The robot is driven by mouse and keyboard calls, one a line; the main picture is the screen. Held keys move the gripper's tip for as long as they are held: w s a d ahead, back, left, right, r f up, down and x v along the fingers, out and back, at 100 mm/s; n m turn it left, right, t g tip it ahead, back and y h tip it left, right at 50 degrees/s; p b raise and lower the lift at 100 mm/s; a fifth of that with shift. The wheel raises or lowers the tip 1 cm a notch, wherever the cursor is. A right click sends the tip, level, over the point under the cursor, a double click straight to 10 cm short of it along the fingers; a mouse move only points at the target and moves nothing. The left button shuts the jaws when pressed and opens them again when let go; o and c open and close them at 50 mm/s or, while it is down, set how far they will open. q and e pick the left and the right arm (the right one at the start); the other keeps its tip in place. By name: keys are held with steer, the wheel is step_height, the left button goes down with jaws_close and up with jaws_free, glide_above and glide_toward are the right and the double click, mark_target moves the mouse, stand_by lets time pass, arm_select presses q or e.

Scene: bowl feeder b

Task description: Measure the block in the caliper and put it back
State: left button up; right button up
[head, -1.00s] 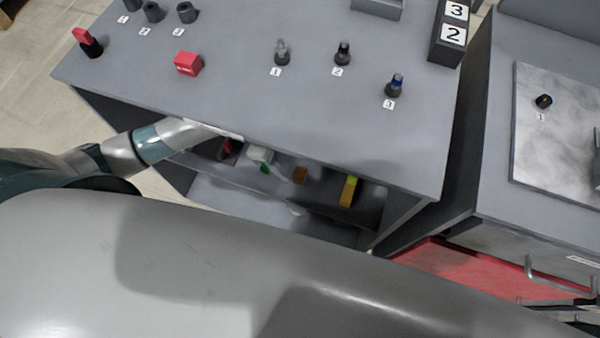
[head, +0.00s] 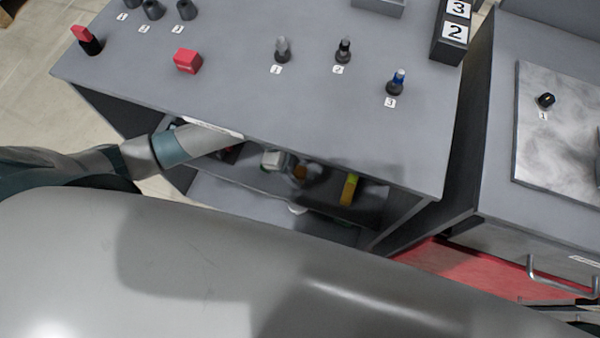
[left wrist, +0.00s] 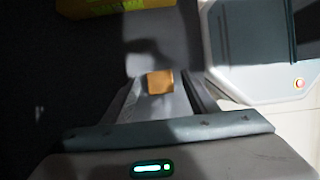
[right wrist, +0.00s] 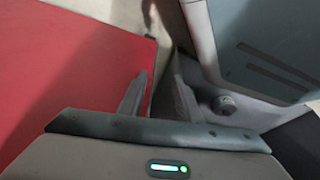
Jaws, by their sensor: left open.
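A small orange-brown block (head: 300,172) lies on the shelf under the grey table. In the left wrist view the block (left wrist: 160,83) sits between the tips of my open left gripper (left wrist: 162,88); I cannot tell whether a finger touches it. In the head view my left gripper (head: 289,170) reaches into the shelf space from the left and partly covers the block. My right gripper (right wrist: 160,75) is open and empty in the right wrist view, over the floor beside a red surface. I cannot make out a caliper for certain.
A yellow object (head: 349,189) lies on the shelf right of the block. The table top (head: 240,110) above carries a red block (head: 187,61) and several numbered small parts. The shelf sits close under the table's front edge. A second bench (head: 490,190) stands at the right.

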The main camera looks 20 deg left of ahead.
arm_select(q)
steer(key=shift+d+f, duration=0.2)
steer(key=shift+f, duration=0.3)
steer(key=shift+d+f, duration=0.1)
steer(key=shift+f, duration=0.05)
arm_select(e)
steer(key=shift+a+r, duration=0.15)
steer(key=shift+a, duration=0.25)
arm_select(q)
steer(key=shift+c, duration=0.7)
arm_select(e)
steer(key=shift+d, duration=0.15)
arm_select(q)
steer(key=c, duration=1)
steer(key=shift+c, duration=0.5)
arm_select(e)
steer(key=shift+s+d, duration=0.1)
steer(key=shift+d, duration=0.4)
